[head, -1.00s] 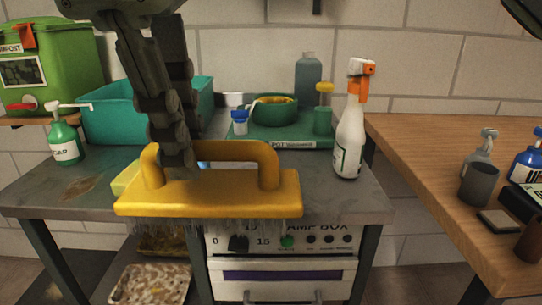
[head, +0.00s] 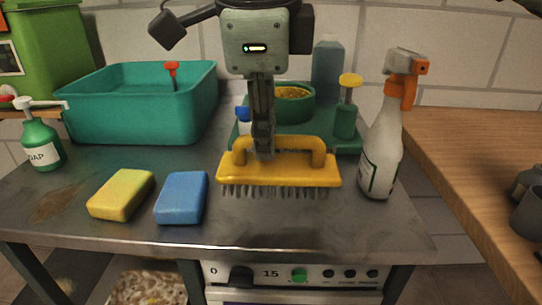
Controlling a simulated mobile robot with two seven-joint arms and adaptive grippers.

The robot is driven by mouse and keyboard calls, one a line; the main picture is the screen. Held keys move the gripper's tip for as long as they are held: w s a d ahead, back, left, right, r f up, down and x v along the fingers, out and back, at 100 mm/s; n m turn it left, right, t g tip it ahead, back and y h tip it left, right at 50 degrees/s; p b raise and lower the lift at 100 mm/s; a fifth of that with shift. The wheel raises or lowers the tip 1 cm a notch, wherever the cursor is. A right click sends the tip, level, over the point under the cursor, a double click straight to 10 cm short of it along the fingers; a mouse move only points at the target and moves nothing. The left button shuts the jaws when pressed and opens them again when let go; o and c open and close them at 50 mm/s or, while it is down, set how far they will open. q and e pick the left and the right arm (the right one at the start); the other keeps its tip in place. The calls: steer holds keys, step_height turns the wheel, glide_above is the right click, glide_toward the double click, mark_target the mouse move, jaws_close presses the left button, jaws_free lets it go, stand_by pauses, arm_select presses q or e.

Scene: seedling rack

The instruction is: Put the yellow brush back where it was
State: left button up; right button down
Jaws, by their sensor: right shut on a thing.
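The yellow brush (head: 285,169) has a loop handle and grey bristles that point down. My right gripper (head: 264,150) comes from above and is shut on the brush handle, near its left part. The brush is at or just above the grey worktop (head: 300,222), right of the blue sponge; I cannot tell whether the bristles touch the surface. My left gripper does not show in the head view.
A yellow sponge (head: 121,195) and a blue sponge (head: 182,198) lie left of the brush. A spray bottle (head: 382,150) stands close on its right. Behind are a green tray (head: 350,145) with a bowl (head: 294,108) and a teal bin (head: 110,120). A soap bottle (head: 42,147) stands at left.

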mark_target(270, 162)
steer(key=shift+w+d+f, duration=0.3)
steer(key=shift+w+f, duration=0.15)
steer(key=shift+w, duration=0.2)
step_height(270, 162, down, 4)
steer(key=shift+r, duration=0.1)
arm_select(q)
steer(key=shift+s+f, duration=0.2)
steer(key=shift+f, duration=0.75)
arm_select(e)
steer(key=shift+f, duration=0.2)
steer(key=c, duration=1.9)
jaws_free()
steer(key=shift+o, duration=2)
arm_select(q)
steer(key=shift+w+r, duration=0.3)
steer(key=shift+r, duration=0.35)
